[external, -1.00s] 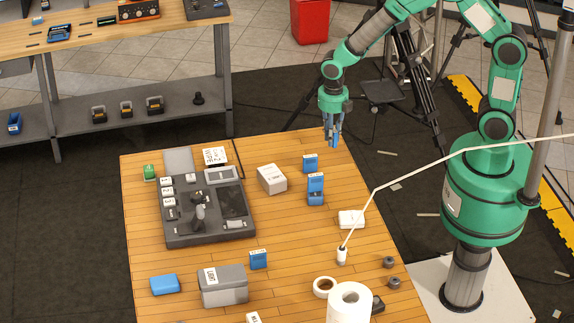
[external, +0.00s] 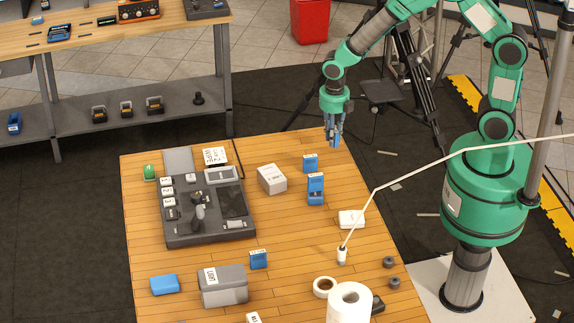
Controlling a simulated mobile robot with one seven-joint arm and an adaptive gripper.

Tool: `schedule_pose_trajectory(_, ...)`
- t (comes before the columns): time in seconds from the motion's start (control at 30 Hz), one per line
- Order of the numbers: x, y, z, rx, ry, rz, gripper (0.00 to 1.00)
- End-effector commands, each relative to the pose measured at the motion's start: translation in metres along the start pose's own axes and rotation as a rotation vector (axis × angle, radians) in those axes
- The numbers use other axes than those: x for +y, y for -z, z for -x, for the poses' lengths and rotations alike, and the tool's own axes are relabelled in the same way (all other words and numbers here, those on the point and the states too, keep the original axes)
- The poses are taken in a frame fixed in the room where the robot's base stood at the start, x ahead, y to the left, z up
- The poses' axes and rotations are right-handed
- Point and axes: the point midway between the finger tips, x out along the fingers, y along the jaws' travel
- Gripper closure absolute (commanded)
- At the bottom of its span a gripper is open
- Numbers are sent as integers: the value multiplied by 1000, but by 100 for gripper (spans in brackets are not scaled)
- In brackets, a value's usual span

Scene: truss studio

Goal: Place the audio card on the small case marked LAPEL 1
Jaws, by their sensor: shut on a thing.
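My gripper (external: 334,143) hangs above the far right edge of the wooden table, pointing down. It is shut on a small blue thing (external: 334,130), mostly hidden between the fingers; I cannot tell for sure that it is the audio card. Small blue cases with pale labels stand on the table: one (external: 310,163) just below and left of my gripper in the picture, a taller one (external: 316,189) nearer, and one (external: 259,259) beside the grey case. Their labels are too small to read, so I cannot tell which is LAPEL 1.
A dark equipment tray (external: 210,239) fills the table's left part. A white box (external: 271,179), a white pack (external: 351,219), a grey case (external: 222,287), a blue pouch (external: 165,285), a tape ring (external: 324,287) and a white roll (external: 350,303) stand around. A thin white boom (external: 410,168) crosses the right side.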

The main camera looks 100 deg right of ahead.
Motion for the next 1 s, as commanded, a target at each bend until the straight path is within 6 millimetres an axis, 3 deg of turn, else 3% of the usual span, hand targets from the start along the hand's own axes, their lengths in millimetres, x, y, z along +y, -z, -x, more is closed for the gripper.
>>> schedule_pose_trajectory(0.17, 2, 11, 2, 0, 0, 19, 100)
schedule_pose_trajectory(0.37, 5, 44, 7, 0, 0, 78, 100)
schedule_pose_trajectory(0.7, 0, 135, 17, 0, 1, 245, 100)
schedule_pose_trajectory(1.0, -20, 213, 25, -1, 2, 402, 100)
